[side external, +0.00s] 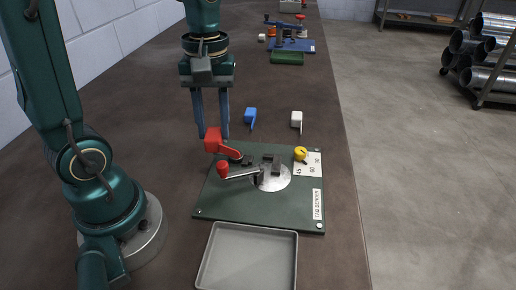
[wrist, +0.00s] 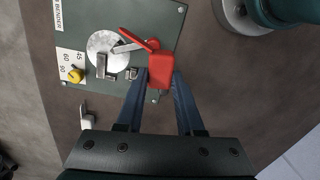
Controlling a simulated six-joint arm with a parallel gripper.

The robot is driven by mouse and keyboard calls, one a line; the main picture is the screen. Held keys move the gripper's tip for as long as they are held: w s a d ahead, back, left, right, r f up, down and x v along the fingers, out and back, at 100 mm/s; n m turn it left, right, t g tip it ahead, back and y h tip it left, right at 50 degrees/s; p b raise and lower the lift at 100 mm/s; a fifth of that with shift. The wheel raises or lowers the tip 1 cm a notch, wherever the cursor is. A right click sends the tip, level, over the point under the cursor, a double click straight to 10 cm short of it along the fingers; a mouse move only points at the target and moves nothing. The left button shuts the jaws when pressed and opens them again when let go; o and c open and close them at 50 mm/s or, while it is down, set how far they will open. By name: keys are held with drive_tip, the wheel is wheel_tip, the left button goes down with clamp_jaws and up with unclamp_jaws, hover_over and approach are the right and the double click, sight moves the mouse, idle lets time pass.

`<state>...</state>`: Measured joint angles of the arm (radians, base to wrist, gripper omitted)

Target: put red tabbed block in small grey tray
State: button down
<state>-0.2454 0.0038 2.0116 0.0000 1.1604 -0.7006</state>
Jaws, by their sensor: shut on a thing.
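I cannot tell whether the tab touches the bender. The small grey tray (side external: 248,262) lies at the bottom of the side view, in front of the board, and is empty.
The green tab bender board (side external: 228,200) has a red-knobbed lever (side external: 238,173) and a yellow knob (side external: 300,154). A blue tabbed block (side external: 250,115) and a white one (side external: 296,119) lie behind it. A green tray (side external: 287,58) and a blue board are farther back.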

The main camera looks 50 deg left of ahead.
drive_tip(key=shift+m, duration=0.9)
drive_tip(key=s+d+f, duration=0.1)
drive_tip(key=d+f, duration=0.1)
drive_tip(key=d, duration=0.3)
drive_tip(key=s+d+f, duration=0.2)
drive_tip(key=d, duration=0.3)
drive_tip(key=s+d+f, duration=0.2)
drive_tip(key=d, duration=0.3)
drive_tip(key=shift+s+d+f, duration=0.15)
drive_tip(key=shift+d+f, duration=0.1)
drive_tip(key=shift+d, duration=0.1)
drive_tip(key=shift+f, duration=2.05)
drive_tip(key=c, duration=0.5)
unclamp_jaws()
drive_tip(key=shift+f, duration=0.15)
drive_tip(key=shift+c, duration=0.2)
